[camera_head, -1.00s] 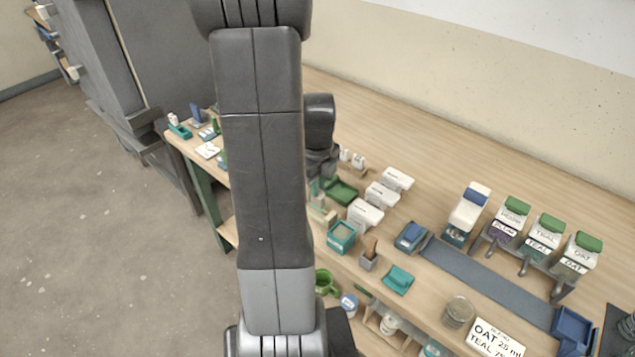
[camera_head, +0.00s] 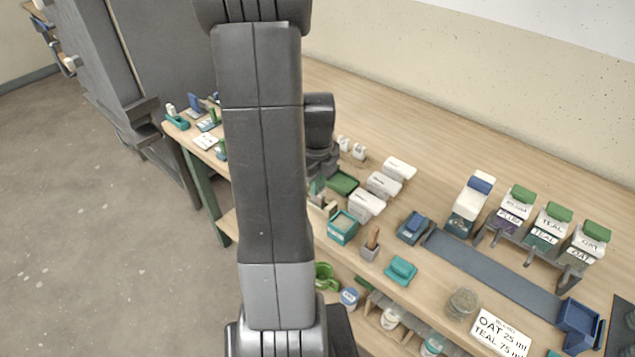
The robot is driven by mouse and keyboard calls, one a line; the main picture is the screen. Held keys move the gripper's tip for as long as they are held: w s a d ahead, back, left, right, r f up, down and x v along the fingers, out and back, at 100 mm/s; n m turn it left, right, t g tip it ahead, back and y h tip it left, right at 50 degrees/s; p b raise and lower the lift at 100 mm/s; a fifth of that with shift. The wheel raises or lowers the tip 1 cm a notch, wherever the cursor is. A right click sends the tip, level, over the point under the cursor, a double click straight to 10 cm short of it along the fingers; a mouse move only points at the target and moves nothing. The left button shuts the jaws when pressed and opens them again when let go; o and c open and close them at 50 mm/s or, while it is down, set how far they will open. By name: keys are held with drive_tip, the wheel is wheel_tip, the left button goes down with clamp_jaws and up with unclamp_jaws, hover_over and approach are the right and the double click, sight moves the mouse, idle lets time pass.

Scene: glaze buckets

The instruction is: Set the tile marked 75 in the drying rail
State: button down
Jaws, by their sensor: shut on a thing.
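My gripper (camera_head: 322,165) is a dark shape just right of my large upright arm link, low over the left part of the bench. My arm hides most of it. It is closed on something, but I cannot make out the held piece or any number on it. No tile marked 75 can be read in this view. Below the gripper, small beige and green pieces (camera_head: 325,205) stand at the bench's front edge, partly hidden by my arm. I cannot tell whether they belong to the drying rail.
White-lidded tubs (camera_head: 367,205), a teal box (camera_head: 343,227) and a brush pot (camera_head: 370,245) stand close right of the gripper. Labelled cartons (camera_head: 550,228), a long grey strip (camera_head: 490,272) and a recipe card (camera_head: 500,333) lie further right. The back of the bench is clear.

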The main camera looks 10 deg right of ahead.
drive_tip(key=shift+f, duration=0.3)
drive_tip(key=c, duration=1.3)
unclamp_jaws()
drive_tip(key=shift+c, duration=0.2)
wheel_tip(320, 180, up, 7)
drive_tip(key=p, duration=0.5)
wheel_tip(320, 180, down, 7)
drive_tip(key=b, duration=0.5)
drive_tip(key=shift+f+b, duration=0.2)
drive_tip(key=shift+b, duration=0.15)
drive_tip(key=shift+r, duration=0.35)
